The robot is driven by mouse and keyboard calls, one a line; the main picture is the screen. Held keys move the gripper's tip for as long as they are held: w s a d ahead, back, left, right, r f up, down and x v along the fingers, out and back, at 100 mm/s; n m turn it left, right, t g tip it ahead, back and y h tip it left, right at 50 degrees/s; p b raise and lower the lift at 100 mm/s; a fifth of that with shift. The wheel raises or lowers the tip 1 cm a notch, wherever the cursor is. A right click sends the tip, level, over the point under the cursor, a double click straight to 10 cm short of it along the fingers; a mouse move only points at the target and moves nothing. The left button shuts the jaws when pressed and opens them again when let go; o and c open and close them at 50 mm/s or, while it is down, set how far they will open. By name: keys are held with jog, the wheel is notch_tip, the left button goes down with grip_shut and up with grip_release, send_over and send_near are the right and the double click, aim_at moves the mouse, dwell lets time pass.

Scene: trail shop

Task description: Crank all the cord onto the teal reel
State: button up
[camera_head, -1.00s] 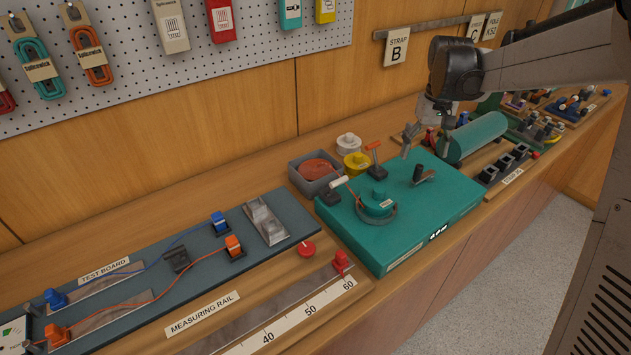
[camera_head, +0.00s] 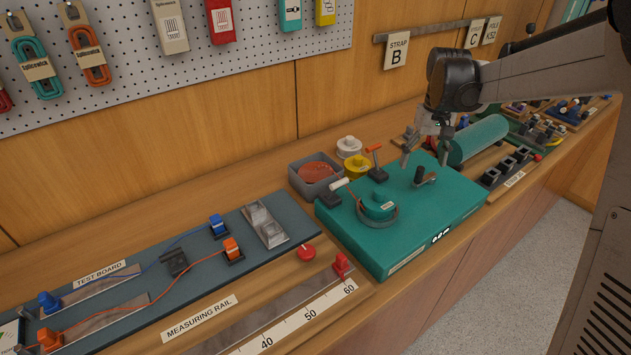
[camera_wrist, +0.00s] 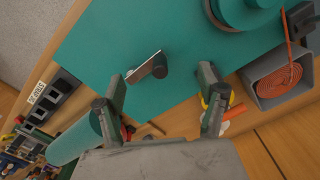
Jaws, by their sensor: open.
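The teal reel (camera_head: 378,206) stands on the left part of a teal winder box (camera_head: 440,212) with a small display on its front. A dark crank (camera_head: 424,177) stands on the right part of the box top. The crank (camera_wrist: 156,66) shows in the wrist view just beyond and between the fingertips, apart from them. My gripper (camera_head: 424,158) hangs above the box's back edge near the crank, fingers spread and empty. Orange cord lies coiled in a grey bin (camera_head: 292,178) behind the box. Part of the reel (camera_wrist: 245,10) shows at the wrist view's top edge.
A white-ended guide (camera_head: 338,184) and an orange-tipped post (camera_head: 374,150) stand near the reel. Yellow and white spools (camera_head: 349,146) sit behind. A teal roll (camera_head: 480,138) and black clips (camera_head: 508,164) lie right; the measuring rail (camera_head: 300,310) lies left.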

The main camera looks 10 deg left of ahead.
aim_at(421, 167)
jog(key=shift+f+b, duration=1.4)
jog(key=shift+f, duration=0.7)
grip_shut()
jog(key=shift+w+a, duration=0.35)
jog(key=shift+w, duration=0.45)
jog(key=shift+w+a, duration=0.35)
jog(key=shift+w, duration=0.4)
